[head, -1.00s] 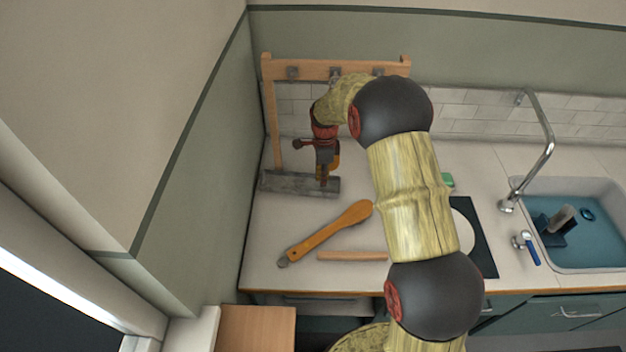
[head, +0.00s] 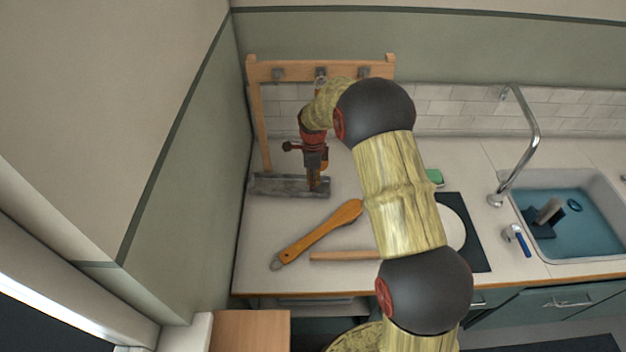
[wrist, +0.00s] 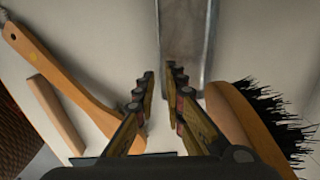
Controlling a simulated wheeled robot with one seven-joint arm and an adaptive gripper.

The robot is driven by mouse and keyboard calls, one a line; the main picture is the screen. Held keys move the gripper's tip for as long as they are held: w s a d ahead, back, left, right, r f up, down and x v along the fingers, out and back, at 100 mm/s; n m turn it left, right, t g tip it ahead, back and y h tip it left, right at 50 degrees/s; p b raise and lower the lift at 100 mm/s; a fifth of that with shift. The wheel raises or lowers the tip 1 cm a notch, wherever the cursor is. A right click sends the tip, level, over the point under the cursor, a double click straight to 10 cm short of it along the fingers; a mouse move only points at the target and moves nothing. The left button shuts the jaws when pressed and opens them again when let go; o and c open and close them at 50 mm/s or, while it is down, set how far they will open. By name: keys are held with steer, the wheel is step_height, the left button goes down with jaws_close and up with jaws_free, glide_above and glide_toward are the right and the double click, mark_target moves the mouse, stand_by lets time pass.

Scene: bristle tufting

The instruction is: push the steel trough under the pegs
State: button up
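The grey steel trough (head: 285,187) lies on the counter at the left, near the foot of the wooden frame's post. In the wrist view the trough (wrist: 184,40) runs away from me, up the picture. The pegs are grey blocks on the frame's top rail, with the middle peg (head: 321,73) above my arm. My gripper (head: 314,189) points down at the trough's right end. In the wrist view my gripper (wrist: 162,77) has its fingertips apart, the right one over the trough's near end and the left one just outside its left edge. Contact with the trough is unclear.
A wooden paddle-shaped tool (head: 315,237) and a wooden rod (head: 342,256) lie in front. A wooden brush with black bristles (wrist: 245,115) is close right of the fingers in the wrist view. A wall borders the left; the sink (head: 570,220) is far right.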

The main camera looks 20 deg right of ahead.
mark_target(343, 194)
step_height(343, 194, down, 6)
steer(key=shift+b, duration=0.65)
jaws_close()
steer(key=shift+d, duration=0.1)
stand_by(0.3)
steer(key=shift+s+d+p, duration=0.15)
steer(key=shift+s+d, duration=0.1)
steer(key=shift+d, duration=1.55)
steer(key=shift+s+d+p, duration=0.2)
steer(key=shift+s+d, duration=0.05)
steer(key=shift+d, duration=1.55)
steer(key=shift+s+d+p, duration=0.15)
steer(key=shift+s+d, duration=0.1)
steer(key=shift+d, duration=1.55)
steer(key=shift+c, duration=0.6)
jaws_free()
steer(key=o, duration=0.4)
steer(key=shift+o, duration=0.5)
